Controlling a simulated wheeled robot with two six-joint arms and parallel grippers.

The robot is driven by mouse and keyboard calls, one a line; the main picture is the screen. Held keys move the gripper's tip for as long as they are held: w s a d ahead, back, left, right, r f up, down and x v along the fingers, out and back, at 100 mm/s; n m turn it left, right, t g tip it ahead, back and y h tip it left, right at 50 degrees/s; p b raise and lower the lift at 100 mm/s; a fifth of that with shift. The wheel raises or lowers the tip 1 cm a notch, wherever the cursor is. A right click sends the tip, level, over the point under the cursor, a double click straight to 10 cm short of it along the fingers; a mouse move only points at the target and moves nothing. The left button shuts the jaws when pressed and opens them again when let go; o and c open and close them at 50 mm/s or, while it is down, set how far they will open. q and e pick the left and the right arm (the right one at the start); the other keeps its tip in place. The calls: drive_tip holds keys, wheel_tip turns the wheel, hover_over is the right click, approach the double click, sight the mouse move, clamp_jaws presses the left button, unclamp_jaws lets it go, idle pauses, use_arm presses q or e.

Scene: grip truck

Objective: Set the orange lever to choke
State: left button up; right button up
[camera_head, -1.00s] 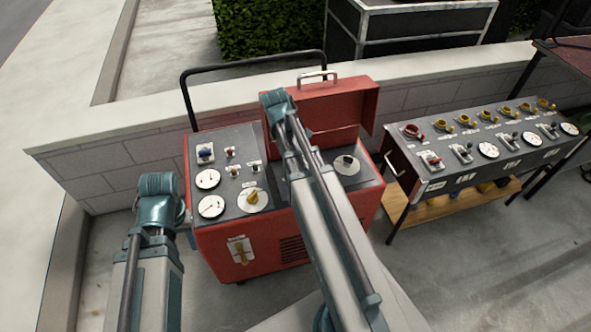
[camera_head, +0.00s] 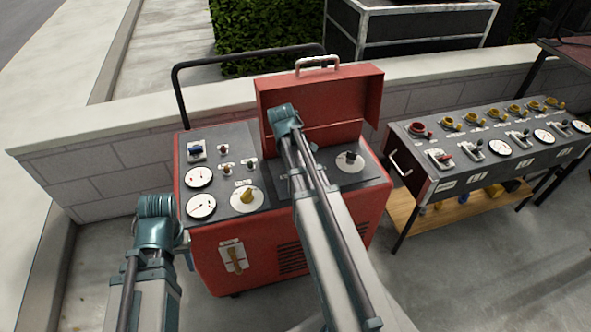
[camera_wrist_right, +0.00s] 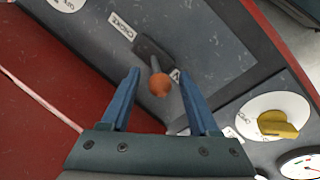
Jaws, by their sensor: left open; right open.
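The orange lever (camera_wrist_right: 159,84) is a short stick with an orange ball, rising from a black slotted mount on a dark panel in the right wrist view. A white CHOKE label (camera_wrist_right: 122,25) lies beyond the mount; another label is partly hidden near the knob. My right gripper (camera_wrist_right: 158,78) is open, with its blue fingers on either side of the ball and gaps visible. In the head view the right arm covers the lever. My left gripper (camera_head: 186,248) is at the left side of the red machine (camera_head: 215,262), mostly hidden behind its wrist.
A yellow knob on a white dial (camera_head: 246,198) and round gauges (camera_head: 200,177) are on the machine's panel. The raised red lid (camera_head: 345,95) stands behind my right wrist. A separate control table (camera_head: 440,180) stands to the right. A low wall runs behind.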

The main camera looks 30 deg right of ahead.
clamp_jaws()
idle(0.3)
